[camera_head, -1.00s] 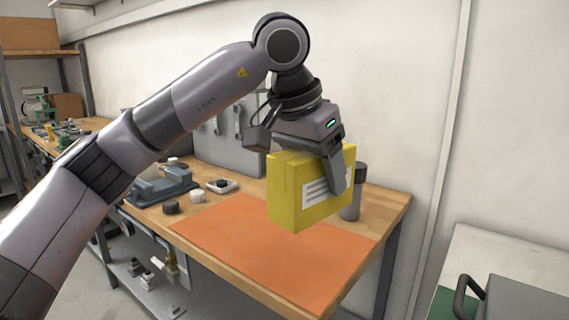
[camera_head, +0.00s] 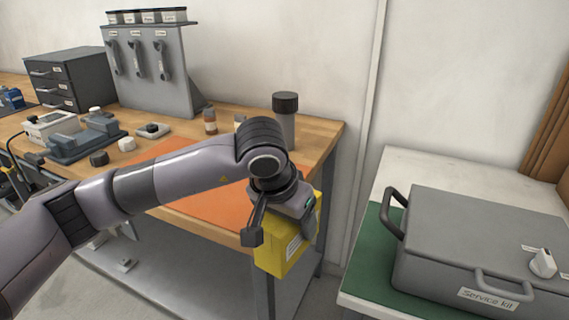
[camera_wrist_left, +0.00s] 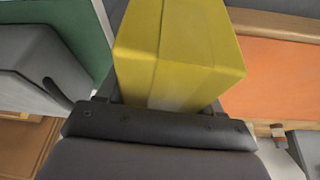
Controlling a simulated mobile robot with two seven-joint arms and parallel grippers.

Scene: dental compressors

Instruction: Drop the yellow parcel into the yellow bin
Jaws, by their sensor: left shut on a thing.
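The yellow parcel (camera_head: 282,245) is a yellow box with a white label. It hangs under my left gripper (camera_head: 303,228), in front of the right end of the workbench and below the bench top's level in the head view. My left gripper is shut on it. In the left wrist view the parcel (camera_wrist_left: 178,55) fills the middle, between the fingers of my left gripper (camera_wrist_left: 160,105). The arm and gripper hide part of the parcel in the head view. No yellow bin shows in these frames. My right gripper is not in view.
The wooden workbench (camera_head: 318,130) has an orange mat (camera_head: 215,205), a dark-capped grey cylinder (camera_head: 285,125) and a tool panel (camera_head: 150,70). At right, a white table (camera_head: 425,165) holds a green mat (camera_head: 362,262) and a grey service kit case (camera_head: 470,240). A gap separates bench and table.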

